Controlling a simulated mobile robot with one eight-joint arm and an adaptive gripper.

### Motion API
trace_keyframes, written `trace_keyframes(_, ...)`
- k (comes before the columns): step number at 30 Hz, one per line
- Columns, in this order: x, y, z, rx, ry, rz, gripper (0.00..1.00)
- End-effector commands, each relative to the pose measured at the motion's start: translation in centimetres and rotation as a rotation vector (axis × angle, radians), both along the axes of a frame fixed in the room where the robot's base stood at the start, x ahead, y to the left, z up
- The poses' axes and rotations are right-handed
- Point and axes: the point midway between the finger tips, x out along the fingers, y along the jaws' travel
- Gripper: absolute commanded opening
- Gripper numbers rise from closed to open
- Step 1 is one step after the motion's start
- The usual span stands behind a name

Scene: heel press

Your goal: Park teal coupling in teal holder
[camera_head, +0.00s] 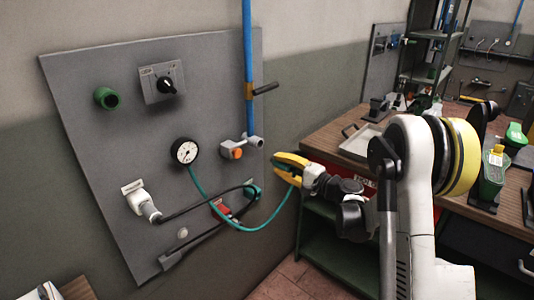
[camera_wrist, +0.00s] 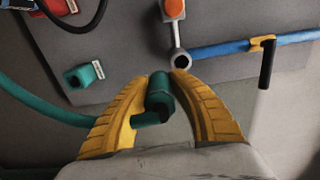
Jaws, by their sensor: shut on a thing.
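My gripper (camera_head: 281,167) has yellow fingers and is to the right of the grey wall panel, apart from it. In the wrist view, my gripper (camera_wrist: 160,79) is shut on the dark teal coupling (camera_wrist: 158,97), which sits between the fingers. A teal hose (camera_head: 265,222) hangs from the coupling in a loop back to the gauge. The teal holder (camera_wrist: 83,76) is a short socket on the panel, left of the coupling in the wrist view and empty. In the head view, the teal holder (camera_head: 255,192) is below and left of my gripper, partly hidden by cables.
A valve with an orange knob (camera_head: 236,153) and the blue pipe (camera_head: 248,50) with a black-handled lever (camera_head: 266,88) are close by. A black cable (camera_head: 205,204) crosses to the teal holder area. A green holder (camera_head: 106,98) is upper left. A workbench (camera_head: 322,141) stands right.

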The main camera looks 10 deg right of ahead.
Motion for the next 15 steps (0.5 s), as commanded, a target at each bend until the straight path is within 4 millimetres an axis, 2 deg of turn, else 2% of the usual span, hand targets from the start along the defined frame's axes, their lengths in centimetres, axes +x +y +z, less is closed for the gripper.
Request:
trace_keyframes(1,0.0,0.0,-0.8,0.000,0.000,0.000,0.00)
trace_keyframes(15,0.0,0.0,-4.8,0.000,0.000,0.000,0.00)
